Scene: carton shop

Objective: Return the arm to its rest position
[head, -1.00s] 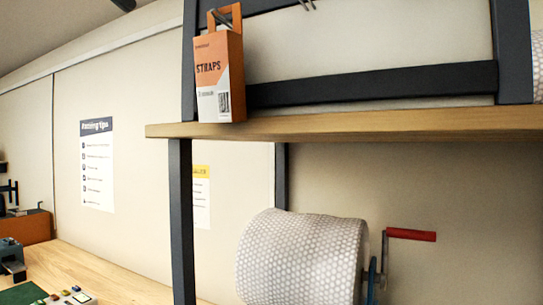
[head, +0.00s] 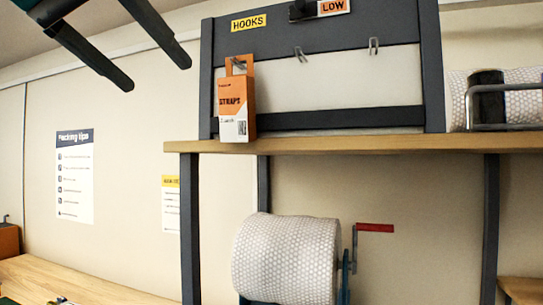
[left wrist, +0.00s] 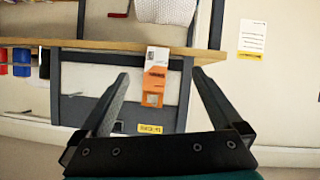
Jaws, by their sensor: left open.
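My left gripper (head: 157,74) comes in at the top left of the head view, open and empty, with its two dark fingers apart. It also shows open in the left wrist view (left wrist: 160,73), which looks upside down. The orange and white straps box (head: 237,108) is at the hook panel (head: 345,85), its top tab around a hook and its base by the shelf edge. In the left wrist view the box (left wrist: 155,78) appears between the fingers but beyond them, untouched. My right gripper is in neither view.
A wooden shelf (head: 350,144) runs below the panel, on dark posts. Two bare hooks (head: 300,54) (head: 373,46) are right of the box. A bubble-wrap roll (head: 287,260) with a red-handled crank (head: 375,228) is below. A wooden bench (head: 70,285) is lower left.

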